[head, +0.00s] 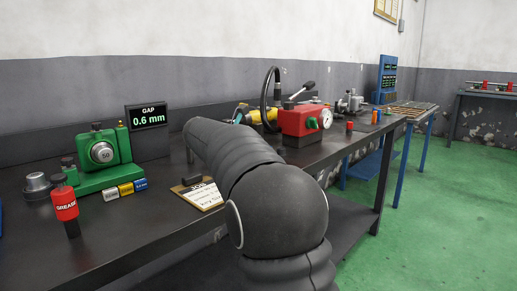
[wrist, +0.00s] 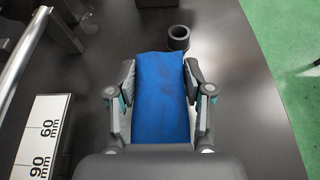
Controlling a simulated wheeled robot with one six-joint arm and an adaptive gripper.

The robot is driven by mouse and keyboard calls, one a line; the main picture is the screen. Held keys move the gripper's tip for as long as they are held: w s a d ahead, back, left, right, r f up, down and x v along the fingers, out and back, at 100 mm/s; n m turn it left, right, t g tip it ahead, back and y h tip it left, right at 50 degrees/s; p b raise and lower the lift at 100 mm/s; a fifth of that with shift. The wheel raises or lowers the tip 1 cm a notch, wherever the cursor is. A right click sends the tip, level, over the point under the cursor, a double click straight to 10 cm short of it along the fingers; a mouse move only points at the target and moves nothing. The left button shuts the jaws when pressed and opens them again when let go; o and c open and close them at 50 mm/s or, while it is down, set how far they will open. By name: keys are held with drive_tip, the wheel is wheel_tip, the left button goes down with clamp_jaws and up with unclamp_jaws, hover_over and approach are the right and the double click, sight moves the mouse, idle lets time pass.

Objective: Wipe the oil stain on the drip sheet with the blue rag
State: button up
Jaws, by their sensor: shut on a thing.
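In the wrist view my gripper (wrist: 160,72) is shut on the blue rag (wrist: 160,98), with one finger along each side of it. The rag hangs as a folded strip between the fingers, over a dark, smooth surface. Whether it touches that surface I cannot tell. I cannot make out the oil stain or the edges of the drip sheet; a pale sheen shows on the dark surface right of the rag. In the head view my arm hides the gripper and the rag.
A dark round cup-like part (wrist: 178,38) stands just beyond the rag. A metal bar (wrist: 22,50) and a white millimetre scale (wrist: 42,140) lie at left. On the bench are a red unit with a gauge (head: 300,121), a green fixture (head: 103,150) and a grease bottle (head: 65,203).

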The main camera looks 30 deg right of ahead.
drive_tip(key=shift+r+p, duration=0.55)
drive_tip(key=shift+r, duration=2.05)
drive_tip(key=shift+r, duration=0.1)
drive_tip(key=shift+r, duration=1.45)
